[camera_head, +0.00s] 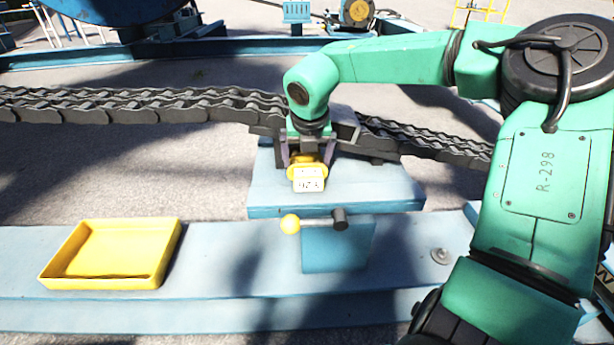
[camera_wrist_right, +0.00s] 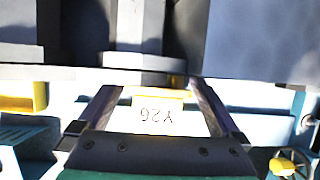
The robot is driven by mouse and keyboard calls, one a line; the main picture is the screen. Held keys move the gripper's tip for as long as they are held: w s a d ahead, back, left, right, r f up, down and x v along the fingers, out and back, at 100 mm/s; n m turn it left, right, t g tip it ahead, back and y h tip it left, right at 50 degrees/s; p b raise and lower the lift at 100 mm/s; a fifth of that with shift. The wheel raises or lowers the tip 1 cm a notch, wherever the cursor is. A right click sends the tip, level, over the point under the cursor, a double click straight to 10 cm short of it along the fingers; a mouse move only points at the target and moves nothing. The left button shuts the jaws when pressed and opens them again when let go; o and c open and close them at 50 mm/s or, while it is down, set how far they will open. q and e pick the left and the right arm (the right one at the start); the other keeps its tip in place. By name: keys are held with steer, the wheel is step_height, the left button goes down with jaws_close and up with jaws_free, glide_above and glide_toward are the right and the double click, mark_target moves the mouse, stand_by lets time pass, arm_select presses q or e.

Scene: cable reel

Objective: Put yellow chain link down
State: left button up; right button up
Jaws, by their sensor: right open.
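My right gripper (camera_head: 307,158) is open, pointing down, with one finger on each side of the link. In the right wrist view the label (camera_wrist_right: 157,116) shows between the two fingers (camera_wrist_right: 160,110). Contact between fingers and link is not clear. My left gripper is not in view.
A dark chain (camera_head: 170,106) runs across through the guide block (camera_head: 347,125). An empty yellow tray (camera_head: 110,252) lies on the blue beam (camera_head: 215,260) at left.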

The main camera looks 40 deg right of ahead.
steer(key=shift+x, duration=0.85)
steer(key=shift+r, duration=0.15)
steer(key=shift+c, duration=0.9)
jaws_close()
steer(key=shift+r, duration=0.15)
